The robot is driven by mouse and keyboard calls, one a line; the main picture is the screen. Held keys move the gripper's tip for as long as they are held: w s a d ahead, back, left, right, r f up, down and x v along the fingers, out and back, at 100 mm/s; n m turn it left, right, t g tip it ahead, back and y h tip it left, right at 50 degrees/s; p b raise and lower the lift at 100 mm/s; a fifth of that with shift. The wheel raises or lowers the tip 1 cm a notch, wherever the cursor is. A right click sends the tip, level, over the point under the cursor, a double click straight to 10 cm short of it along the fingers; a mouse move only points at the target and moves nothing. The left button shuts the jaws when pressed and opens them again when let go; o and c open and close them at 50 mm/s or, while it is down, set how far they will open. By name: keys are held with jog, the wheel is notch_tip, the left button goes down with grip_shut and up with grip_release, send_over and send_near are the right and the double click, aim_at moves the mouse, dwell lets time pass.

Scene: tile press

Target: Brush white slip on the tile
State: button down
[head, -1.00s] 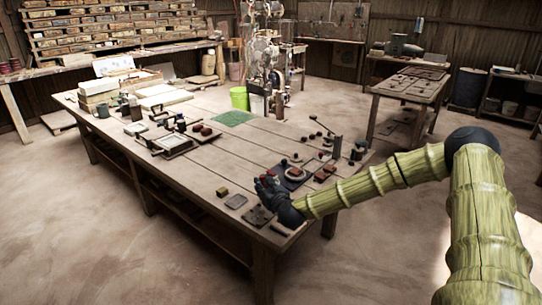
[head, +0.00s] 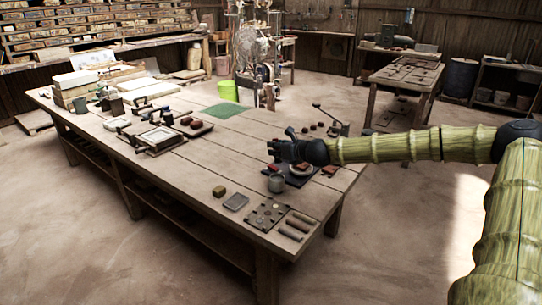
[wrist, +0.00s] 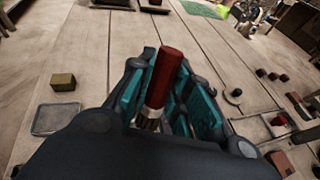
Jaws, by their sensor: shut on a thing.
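My gripper (head: 281,143) is above the right part of the table in the head view. In the wrist view its teal-padded fingers (wrist: 165,90) are shut on a brush (wrist: 168,70) with a red handle and a metal ferrule; its bristles are partly hidden between the fingers. Below and right of the gripper in the head view, a pale round plate (head: 306,174) on a dark mat carries a red-brown tile (head: 299,165), partly hidden by my gripper. A grey cup (head: 276,183) stands at the mat's front; its contents are too small to tell.
A tan block (head: 219,191), a grey tray (head: 236,202), a dark plate with small pieces (head: 267,215) and several rollers (head: 295,226) lie near the front edge. A lever tool (head: 331,121) stands behind my arm. The table's middle is largely clear.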

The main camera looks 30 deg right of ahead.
jog(key=shift+w+a+f, duration=0.1)
jog(key=shift+w+f, duration=0.3)
jog(key=shift+f, duration=0.05)
jog(key=shift+f+b, duration=0.15)
jog(key=shift+b, duration=0.2)
jog(key=shift+s+f+b, duration=0.1)
jog(key=shift+f+b, duration=1.95)
jog(key=shift+f, duration=0.75)
jog(key=shift+f+b, duration=0.6)
jog(key=shift+b, duration=0.05)
jog(key=shift+r, duration=0.1)
jog(key=shift+r+p, duration=2.55)
jog(key=shift+r, duration=0.9)
